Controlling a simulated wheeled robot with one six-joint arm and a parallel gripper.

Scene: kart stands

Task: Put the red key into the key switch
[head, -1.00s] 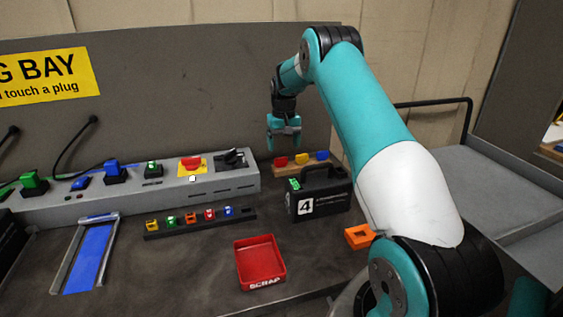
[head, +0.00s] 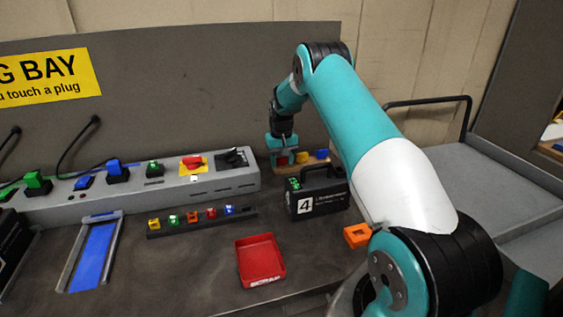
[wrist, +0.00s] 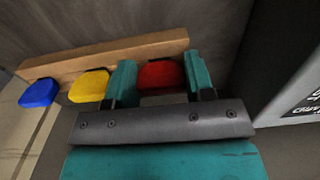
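The red key (wrist: 160,74) stands in a wooden rack (wrist: 110,52), beside the yellow key (wrist: 89,86) and the blue key (wrist: 39,93). My gripper (wrist: 160,80) is open, its teal fingers on either side of the red key's head; I cannot tell whether they touch it. In the head view my gripper (head: 283,158) is low over the rack's left end and mostly hides the red key. A red knob on a yellow plate (head: 194,164) and a black fitting (head: 232,158) sit on the grey console; which is the key switch is unclear.
A black case marked 4 (head: 318,192) stands close in front of the rack. A red scrap tray (head: 260,260), a strip of small coloured pieces (head: 200,219) and an orange block (head: 357,235) lie on the bench. A grey panel (head: 200,80) rises behind.

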